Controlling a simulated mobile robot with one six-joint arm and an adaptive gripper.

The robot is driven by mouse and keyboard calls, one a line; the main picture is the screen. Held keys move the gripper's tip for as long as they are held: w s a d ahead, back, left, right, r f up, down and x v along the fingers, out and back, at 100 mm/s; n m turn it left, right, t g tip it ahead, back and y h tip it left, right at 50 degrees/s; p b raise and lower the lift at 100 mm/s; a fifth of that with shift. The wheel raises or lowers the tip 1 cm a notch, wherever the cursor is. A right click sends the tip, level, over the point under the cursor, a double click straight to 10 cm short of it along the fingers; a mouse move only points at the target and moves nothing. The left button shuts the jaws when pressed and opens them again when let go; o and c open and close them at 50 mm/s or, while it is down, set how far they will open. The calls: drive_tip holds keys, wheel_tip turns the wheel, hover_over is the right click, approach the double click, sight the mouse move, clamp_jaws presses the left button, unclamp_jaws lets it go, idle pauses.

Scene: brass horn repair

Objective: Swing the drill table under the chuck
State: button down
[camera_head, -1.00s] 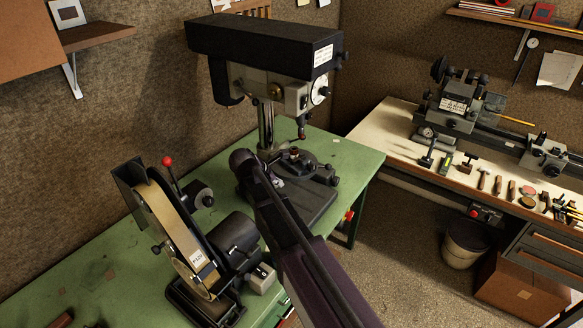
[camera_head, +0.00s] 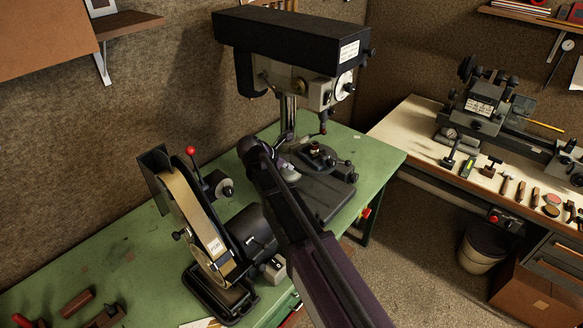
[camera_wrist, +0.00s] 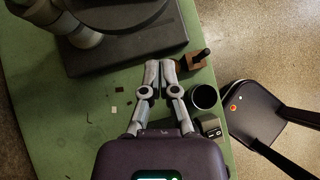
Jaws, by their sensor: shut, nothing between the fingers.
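The drill press stands on the green bench in the head view, with a black head cover (camera_head: 290,38) and its chuck (camera_head: 323,126) pointing down. The round dark drill table (camera_head: 335,171) sits low, below the chuck, with a small brownish piece at its middle; I cannot tell whether it is centred under the chuck. In the wrist view, a curved dark edge (camera_wrist: 120,18) shows above the flat drill base (camera_wrist: 135,55). My gripper (camera_wrist: 161,66) is shut and empty, its fingertips together by the near edge of that base.
A belt grinder (camera_head: 200,225) with a red-knobbed lever stands left of the drill press. A wooden block (camera_wrist: 193,62) and a dark cup (camera_wrist: 204,97) lie right of my fingers. A lathe (camera_head: 485,105) stands on the right bench. Bare green bench (camera_wrist: 50,115) shows at left.

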sight(315, 170)
drive_tip(key=b+x, duration=0.6)
drive_tip(key=x, duration=0.3)
drive_tip(key=shift+w+d+f+b, duration=0.1)
drive_tip(key=shift+f+b, duration=0.2)
drive_tip(key=shift+b, duration=0.05)
drive_tip(key=shift+w+d+r+p, duration=0.1)
drive_tip(key=shift+w+d+p, duration=0.05)
drive_tip(key=shift+w+d, duration=0.25)
drive_tip(key=shift+w+d+r+p, duration=0.15)
drive_tip(key=shift+w+d, duration=0.15)
drive_tip(key=shift+d, duration=0.2)
drive_tip(key=shift+w+d, duration=0.45)
drive_tip(key=shift+d, duration=0.15)
drive_tip(key=shift+a, duration=0.1)
